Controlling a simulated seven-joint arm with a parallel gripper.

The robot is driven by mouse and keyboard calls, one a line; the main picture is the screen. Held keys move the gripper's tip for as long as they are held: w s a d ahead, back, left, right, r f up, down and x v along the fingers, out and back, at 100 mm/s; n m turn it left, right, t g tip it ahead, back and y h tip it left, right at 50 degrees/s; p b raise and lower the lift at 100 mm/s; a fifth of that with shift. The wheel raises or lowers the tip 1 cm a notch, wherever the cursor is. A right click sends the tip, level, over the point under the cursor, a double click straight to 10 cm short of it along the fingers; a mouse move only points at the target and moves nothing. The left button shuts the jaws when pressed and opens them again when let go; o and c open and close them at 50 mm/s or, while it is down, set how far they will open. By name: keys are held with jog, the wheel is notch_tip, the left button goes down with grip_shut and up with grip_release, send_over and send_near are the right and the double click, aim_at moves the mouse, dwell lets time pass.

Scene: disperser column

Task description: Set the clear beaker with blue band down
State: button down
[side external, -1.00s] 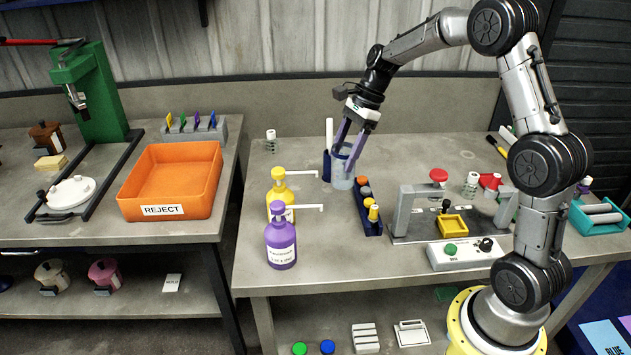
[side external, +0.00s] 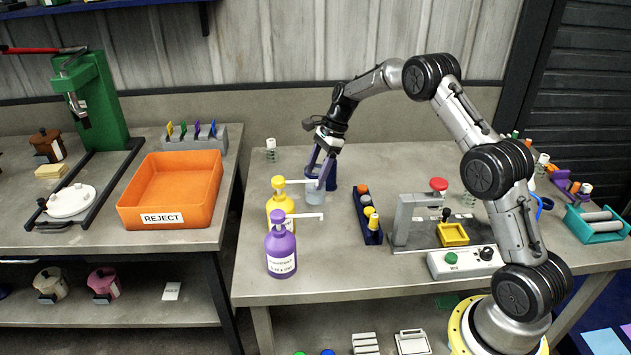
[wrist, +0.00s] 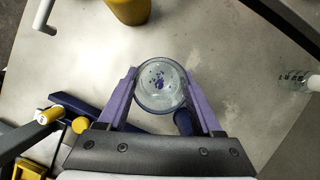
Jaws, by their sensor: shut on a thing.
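The clear beaker (side external: 313,190) is upright between the purple fingers of my gripper (side external: 320,168), behind the spout of the yellow pump bottle (side external: 279,204). In the wrist view I look down into the beaker (wrist: 161,84), with a finger on each side of it and small dark blue specks showing inside. My gripper (wrist: 162,98) is shut on it. The blue band cannot be made out clearly. I cannot tell whether the beaker's base touches the bench. The purple pump bottle (side external: 281,249) stands nearer the front, its spout pointing right.
A dark blue rack (side external: 367,220) with colored-topped vials stands right of the beaker. A dark blue holder (side external: 331,175) is close behind it. A grey press fixture (side external: 408,220) stands farther right. The orange reject bin (side external: 172,190) is on the left bench. The bench's back middle is clear.

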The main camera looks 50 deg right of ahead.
jog(key=shift+f, duration=1.15)
jog(key=shift+f, duration=0.1)
jog(key=shift+c, duration=0.2)
grip_release()
